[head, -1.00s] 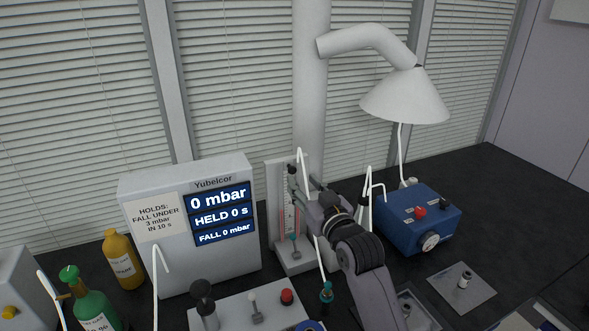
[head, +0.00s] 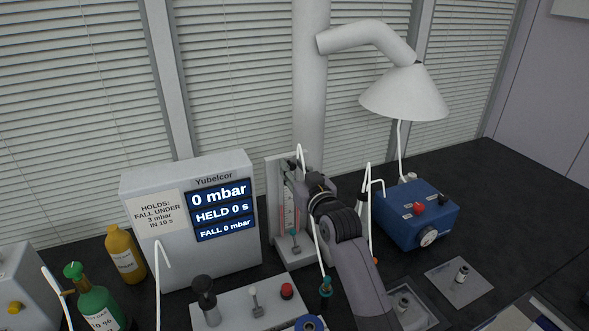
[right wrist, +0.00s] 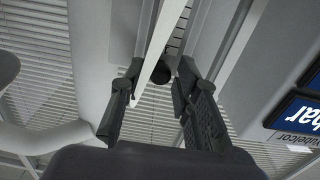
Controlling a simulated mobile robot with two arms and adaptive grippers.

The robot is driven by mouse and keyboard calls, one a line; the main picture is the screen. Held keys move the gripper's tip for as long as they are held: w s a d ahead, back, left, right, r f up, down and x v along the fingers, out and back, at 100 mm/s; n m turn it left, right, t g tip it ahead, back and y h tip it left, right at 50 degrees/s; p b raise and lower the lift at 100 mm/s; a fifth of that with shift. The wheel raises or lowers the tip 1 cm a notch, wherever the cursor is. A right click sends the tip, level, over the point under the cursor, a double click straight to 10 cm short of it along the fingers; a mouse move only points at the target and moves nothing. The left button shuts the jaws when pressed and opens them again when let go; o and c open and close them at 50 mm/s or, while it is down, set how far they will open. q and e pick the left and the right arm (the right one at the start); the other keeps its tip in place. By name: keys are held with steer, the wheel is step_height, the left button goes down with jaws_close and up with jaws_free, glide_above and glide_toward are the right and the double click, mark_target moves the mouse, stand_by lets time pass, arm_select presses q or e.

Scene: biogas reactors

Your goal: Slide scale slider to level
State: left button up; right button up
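I cannot tell the knob's level against the marks. My left gripper is not in view.
A grey display box (head: 170,245) stands left of the scale, reading 0 mbar. A blue box (head: 410,222) with knobs stands right. A white tube (head: 322,245) hangs beside my right arm. A valve panel (head: 235,312) lies in front. A lamp-like hood (head: 405,95) hangs above.

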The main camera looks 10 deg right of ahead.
jaws_close()
stand_by(0.5)
steer(key=shift+f, duration=0.65)
steer(key=shift+o, duration=1.3)
jaws_free()
steer(key=s+d, duration=0.2)
steer(key=s, duration=0.9)
steer(key=shift+s+d, duration=0.2)
steer(key=shift+s, duration=0.2)
